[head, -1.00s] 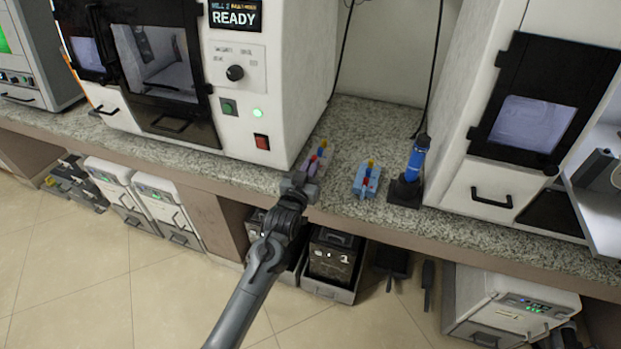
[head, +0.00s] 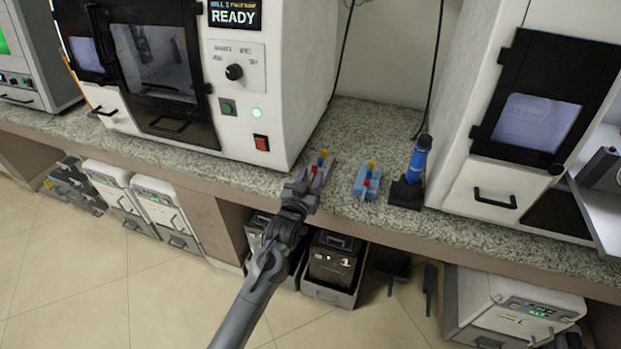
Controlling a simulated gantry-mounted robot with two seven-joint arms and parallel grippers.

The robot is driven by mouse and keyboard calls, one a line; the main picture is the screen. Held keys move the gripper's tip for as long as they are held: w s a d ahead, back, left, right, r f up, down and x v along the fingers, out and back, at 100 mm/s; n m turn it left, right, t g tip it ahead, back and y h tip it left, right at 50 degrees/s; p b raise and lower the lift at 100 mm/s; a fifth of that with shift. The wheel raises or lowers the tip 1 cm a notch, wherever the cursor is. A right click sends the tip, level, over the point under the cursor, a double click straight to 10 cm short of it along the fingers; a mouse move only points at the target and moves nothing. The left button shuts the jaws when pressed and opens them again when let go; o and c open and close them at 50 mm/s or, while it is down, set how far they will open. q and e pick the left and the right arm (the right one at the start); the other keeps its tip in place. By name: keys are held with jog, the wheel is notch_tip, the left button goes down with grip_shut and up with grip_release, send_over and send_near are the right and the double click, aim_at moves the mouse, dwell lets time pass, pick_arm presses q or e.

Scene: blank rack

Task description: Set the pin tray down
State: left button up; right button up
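The pin tray (head: 327,171) is a small pale grey-purple block with yellow, blue and red pins standing in it. It is at the front of the speckled counter, right of the white machine. My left gripper (head: 304,193) is at the tray's near end, at the counter's front edge. It appears shut on the tray, though its fingers are small and partly hidden. Whether the tray's underside touches the counter cannot be told.
A blue block with yellow and red pins (head: 360,189) stands just right of the tray. Beside it is a blue cylinder in a black stand (head: 406,193). A white machine (head: 286,75) is close on the left. Counter (head: 370,125) behind the blocks is clear.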

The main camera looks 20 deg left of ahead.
pick_arm(q)
jog(key=shift+r, duration=0.15)
jog(key=shift+s, duration=0.25)
jog(key=s+f+g+p, duration=0.1)
jog(key=s+f+g, duration=0.3)
jog(key=s, duration=1.1)
jog(key=s+f+m+g+p, duration=0.1)
jog(key=s+f+g, duration=0.3)
jog(key=s, duration=1.1)
jog(key=s+f+m+g+p, duration=0.1)
jog(key=s+f+g, duration=0.3)
jog(key=s, duration=1.1)
jog(key=shift+g+h+p, duration=0.3)
jog(key=shift+g+p, duration=0.2)
jog(key=shift+g, duration=0.7)
jog(key=shift+w+a+r, duration=0.1)
